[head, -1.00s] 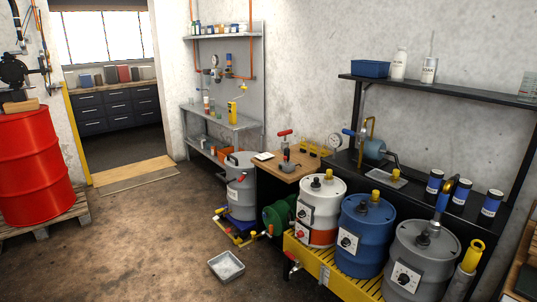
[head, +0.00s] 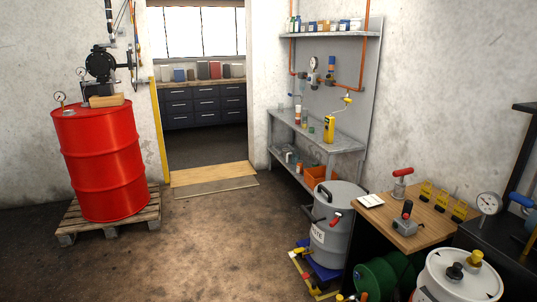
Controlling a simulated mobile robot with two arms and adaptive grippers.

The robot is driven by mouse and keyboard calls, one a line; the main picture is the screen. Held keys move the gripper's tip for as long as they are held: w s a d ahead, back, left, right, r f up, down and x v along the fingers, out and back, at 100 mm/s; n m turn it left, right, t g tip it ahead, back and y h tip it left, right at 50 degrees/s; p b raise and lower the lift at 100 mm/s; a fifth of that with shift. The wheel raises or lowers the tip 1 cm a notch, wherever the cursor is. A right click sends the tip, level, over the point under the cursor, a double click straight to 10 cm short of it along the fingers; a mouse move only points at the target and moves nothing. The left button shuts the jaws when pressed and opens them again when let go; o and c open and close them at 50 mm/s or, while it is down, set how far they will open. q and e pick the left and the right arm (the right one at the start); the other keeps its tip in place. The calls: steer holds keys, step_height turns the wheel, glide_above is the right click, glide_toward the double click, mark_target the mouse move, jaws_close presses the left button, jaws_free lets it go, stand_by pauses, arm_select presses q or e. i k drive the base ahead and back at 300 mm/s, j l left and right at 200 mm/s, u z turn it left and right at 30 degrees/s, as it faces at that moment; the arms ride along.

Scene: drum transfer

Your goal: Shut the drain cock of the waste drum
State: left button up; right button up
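A grey drum (head: 331,240) with a lid and a black handle stands at the lower right of the head view, left of the wooden bench. Its white label is partly visible and ends in "TE", so it looks like the waste drum. A small red lever (head: 336,218) shows on its upper side. I cannot tell whether this lever is the drain cock or how it is set. The drum's lower part is partly cut off or hidden. Neither of my grippers is in view.
The drum stands on a blue base with a yellow frame (head: 297,268). A green drum (head: 383,276) and a white drum (head: 450,285) are to its right. A red drum (head: 103,165) stands on a pallet (head: 72,222) at left. The concrete floor (head: 215,235) between is clear.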

mark_target(302, 249)
steer(key=i+z, duration=0.2)
steer(key=i, duration=0.5)
steer(key=i+j+z, duration=0.2)
steer(key=i, duration=0.55)
steer(key=l, duration=0.1)
